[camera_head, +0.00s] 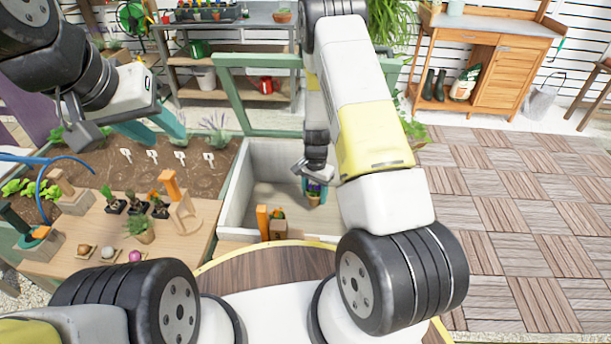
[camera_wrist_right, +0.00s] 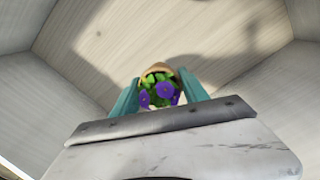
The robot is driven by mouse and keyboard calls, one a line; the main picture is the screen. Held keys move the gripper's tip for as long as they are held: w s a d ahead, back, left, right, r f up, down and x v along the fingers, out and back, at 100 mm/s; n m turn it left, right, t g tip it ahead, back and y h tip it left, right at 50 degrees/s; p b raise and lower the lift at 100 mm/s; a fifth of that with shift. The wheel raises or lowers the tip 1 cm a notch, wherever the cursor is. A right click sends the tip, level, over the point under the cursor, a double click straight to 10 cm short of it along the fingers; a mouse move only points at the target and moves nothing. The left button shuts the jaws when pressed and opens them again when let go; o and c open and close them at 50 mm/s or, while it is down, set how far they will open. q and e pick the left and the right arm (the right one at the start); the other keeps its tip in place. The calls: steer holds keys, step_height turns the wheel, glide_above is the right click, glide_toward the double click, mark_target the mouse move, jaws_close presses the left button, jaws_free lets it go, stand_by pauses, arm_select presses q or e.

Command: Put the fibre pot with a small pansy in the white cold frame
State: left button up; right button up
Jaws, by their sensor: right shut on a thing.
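The fibre pot with a small pansy (camera_wrist_right: 160,90) shows purple flowers and green leaves. It sits between the teal fingers of my right gripper (camera_wrist_right: 158,97), which is shut on it. In the head view the pot (camera_head: 314,198) is inside the white cold frame (camera_head: 236,196), over its floor near the right side. I cannot tell whether its base touches the floor. My right arm hides the right part of the frame. My left gripper (camera_head: 172,122) is raised above the soil bed at the left, its teal fingers apart and nothing seen between them.
An orange-handled item and a small pot (camera_head: 277,222) stand at the cold frame's front. The frame's green lid (camera_head: 262,95) stands open behind. A wooden table (camera_head: 165,238) at the left holds several small plants, bulbs and tools. The middle of the frame floor is clear.

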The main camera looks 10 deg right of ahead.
mark_target(314, 198)
steer(key=shift+w, duration=0.55)
steer(key=shift+w+f, duration=0.1)
steer(key=shift+f, duration=1.7)
steer(key=shift+f, duration=0.1)
steer(key=o, duration=1.4)
steer(key=shift+r, duration=3.85)
